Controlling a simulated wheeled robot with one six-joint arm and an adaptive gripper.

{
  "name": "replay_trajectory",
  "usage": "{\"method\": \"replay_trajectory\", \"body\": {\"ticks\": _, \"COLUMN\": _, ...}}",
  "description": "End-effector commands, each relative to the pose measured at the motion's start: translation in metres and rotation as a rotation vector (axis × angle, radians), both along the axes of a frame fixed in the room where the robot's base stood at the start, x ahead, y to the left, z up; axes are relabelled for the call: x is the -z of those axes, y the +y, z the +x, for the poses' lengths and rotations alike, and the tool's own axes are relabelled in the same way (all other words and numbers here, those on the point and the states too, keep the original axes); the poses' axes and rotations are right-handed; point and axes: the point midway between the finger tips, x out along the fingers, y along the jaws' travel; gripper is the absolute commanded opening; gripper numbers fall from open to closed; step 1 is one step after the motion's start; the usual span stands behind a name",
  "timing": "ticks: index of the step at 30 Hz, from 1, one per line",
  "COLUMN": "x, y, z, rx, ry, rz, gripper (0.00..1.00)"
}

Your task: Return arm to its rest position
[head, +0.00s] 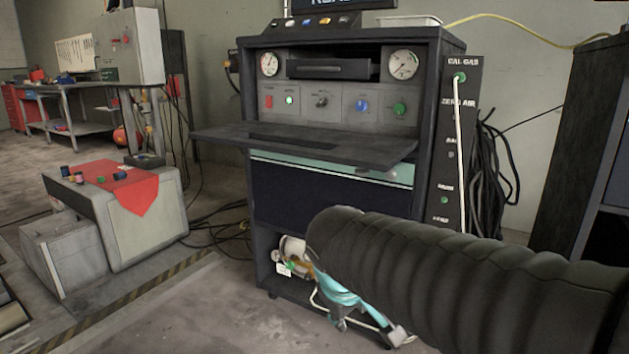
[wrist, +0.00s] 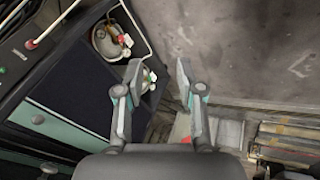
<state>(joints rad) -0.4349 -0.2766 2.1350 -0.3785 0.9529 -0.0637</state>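My gripper (wrist: 158,78) is open in the wrist view, its two grey fingers with teal joints spread apart. Nothing is held between them. It points downward near the dark cabinet's lower shelf, with floor visible beyond the tips. In the head view my black ribbed arm reaches in from the lower right, in front of the cabinet (head: 320,212). Teal and grey parts show under its end, but the finger opening is unclear there.
The cabinet has a folded-out shelf (head: 300,143), gauges and knobs. A round metal device (head: 291,249) sits in its lower bay. A side panel (head: 462,150) carries a white hose. Rollers (wrist: 290,145) lie at lower right in the wrist view.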

Motion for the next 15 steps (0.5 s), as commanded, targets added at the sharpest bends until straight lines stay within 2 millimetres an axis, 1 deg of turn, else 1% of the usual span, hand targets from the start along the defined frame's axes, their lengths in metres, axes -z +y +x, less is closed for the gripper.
{"method": "replay_trajectory", "body": {"ticks": 1, "x": -0.001, "y": -0.013, "z": -0.020, "rx": 0.071, "ry": 0.015, "rz": 0.068, "gripper": 0.38}}
{"method": "replay_trajectory", "body": {"ticks": 3, "x": 0.005, "y": -0.025, "z": -0.046, "rx": 0.166, "ry": 0.036, "rz": 0.161, "gripper": 0.38}}
{"method": "replay_trajectory", "body": {"ticks": 6, "x": 0.010, "y": -0.039, "z": -0.079, "rx": 0.286, "ry": 0.051, "rz": 0.275, "gripper": 0.38}}
{"method": "replay_trajectory", "body": {"ticks": 9, "x": 0.011, "y": -0.053, "z": -0.107, "rx": 0.387, "ry": 0.048, "rz": 0.362, "gripper": 0.38}}
{"method": "replay_trajectory", "body": {"ticks": 12, "x": 0.006, "y": -0.068, "z": -0.127, "rx": 0.461, "ry": 0.023, "rz": 0.407, "gripper": 0.38}}
{"method": "replay_trajectory", "body": {"ticks": 15, "x": -0.007, "y": -0.084, "z": -0.135, "rx": 0.511, "ry": -0.029, "rz": 0.422, "gripper": 0.38}}
